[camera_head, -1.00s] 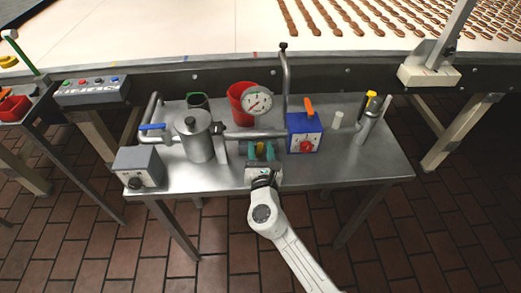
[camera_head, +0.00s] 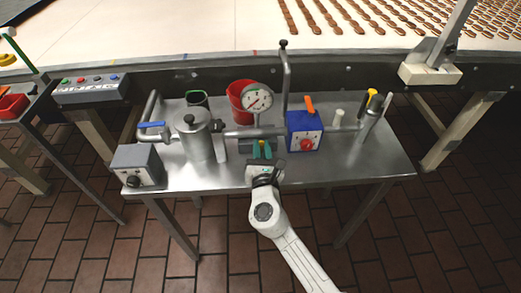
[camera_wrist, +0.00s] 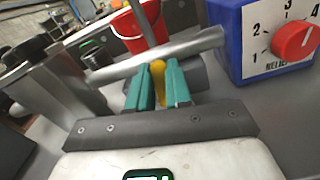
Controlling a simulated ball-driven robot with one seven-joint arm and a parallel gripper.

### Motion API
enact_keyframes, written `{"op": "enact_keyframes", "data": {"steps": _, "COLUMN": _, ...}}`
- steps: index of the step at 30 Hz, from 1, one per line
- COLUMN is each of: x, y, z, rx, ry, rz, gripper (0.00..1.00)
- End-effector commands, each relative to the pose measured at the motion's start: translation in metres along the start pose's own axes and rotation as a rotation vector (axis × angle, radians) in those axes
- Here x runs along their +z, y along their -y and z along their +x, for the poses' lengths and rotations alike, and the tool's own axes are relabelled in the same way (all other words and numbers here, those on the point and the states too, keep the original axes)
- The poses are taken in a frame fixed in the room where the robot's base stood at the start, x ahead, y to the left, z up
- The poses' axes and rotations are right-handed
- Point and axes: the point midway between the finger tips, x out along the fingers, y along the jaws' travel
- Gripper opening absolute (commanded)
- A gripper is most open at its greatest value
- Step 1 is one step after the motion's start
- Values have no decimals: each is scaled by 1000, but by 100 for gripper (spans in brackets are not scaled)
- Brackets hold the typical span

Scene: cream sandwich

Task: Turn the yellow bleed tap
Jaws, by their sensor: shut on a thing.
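The yellow bleed tap (camera_wrist: 159,82) sits under the horizontal metal pipe (camera_wrist: 150,58) and stands between my two teal fingers in the wrist view. My gripper (camera_wrist: 160,88) is shut on it. In the head view, my gripper (camera_head: 262,150) reaches in from the table's front edge, below the pressure gauge (camera_head: 257,98). The tap shows there only as a small yellow spot between the fingers. The fingers hide most of its lower part.
A blue box with a red dial (camera_head: 305,132) stands close to the right of my gripper. A steel pot (camera_head: 197,138) and a grey box (camera_head: 137,166) stand to the left. A red bucket (camera_head: 238,100) is behind the pipe. The table's front right is bare.

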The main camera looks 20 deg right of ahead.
Motion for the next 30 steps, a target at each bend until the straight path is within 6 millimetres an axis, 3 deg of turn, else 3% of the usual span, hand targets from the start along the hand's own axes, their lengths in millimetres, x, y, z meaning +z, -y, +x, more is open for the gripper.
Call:
{"op": "enact_keyframes", "data": {"steps": 18, "x": -6, "y": 15, "z": 0, "rx": 0, "ry": 1, "rz": 388, "gripper": 0}}
{"op": "enact_keyframes", "data": {"steps": 30, "x": -4, "y": 17, "z": 0, "rx": 0, "ry": 1, "rz": 463, "gripper": 0}}
